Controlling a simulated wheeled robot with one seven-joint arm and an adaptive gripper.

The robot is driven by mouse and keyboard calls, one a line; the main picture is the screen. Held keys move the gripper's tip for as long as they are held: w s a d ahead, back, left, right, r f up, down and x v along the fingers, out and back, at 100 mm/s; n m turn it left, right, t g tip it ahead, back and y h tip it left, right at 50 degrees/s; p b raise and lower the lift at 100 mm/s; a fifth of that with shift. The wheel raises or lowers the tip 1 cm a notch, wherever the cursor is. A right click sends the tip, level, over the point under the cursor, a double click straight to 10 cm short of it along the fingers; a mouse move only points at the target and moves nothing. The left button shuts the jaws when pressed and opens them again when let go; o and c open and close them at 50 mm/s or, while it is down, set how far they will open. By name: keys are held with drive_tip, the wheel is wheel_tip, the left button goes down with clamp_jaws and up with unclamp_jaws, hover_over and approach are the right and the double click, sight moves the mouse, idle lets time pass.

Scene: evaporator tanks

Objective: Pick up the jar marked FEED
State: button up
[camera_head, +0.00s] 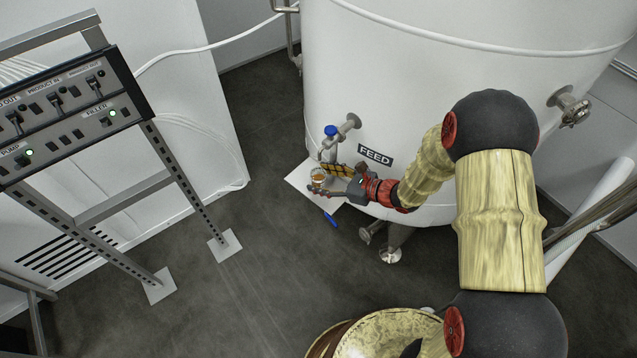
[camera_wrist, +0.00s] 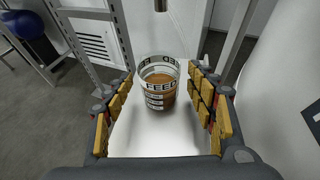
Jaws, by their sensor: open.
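The jar marked FEED (camera_wrist: 159,85) is clear, with dark lettering and amber-brown liquid inside. It stands upright on a white shelf (camera_wrist: 140,140). In the head view the jar (camera_head: 318,177) is small, on the pale shelf (camera_head: 299,179) beside the tank. My gripper (camera_wrist: 161,90) is open, with one yellow-padded finger on each side of the jar. A gap shows between the jar and the fingers in the wrist view. My gripper also shows in the head view (camera_head: 335,180), reaching in from the right at the jar.
The big white tank (camera_head: 420,100) labelled FEED stands just behind the shelf. A control panel rack (camera_head: 70,110) stands at the left.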

drive_tip(key=shift+x, duration=0.8)
drive_tip(key=c, duration=1.4)
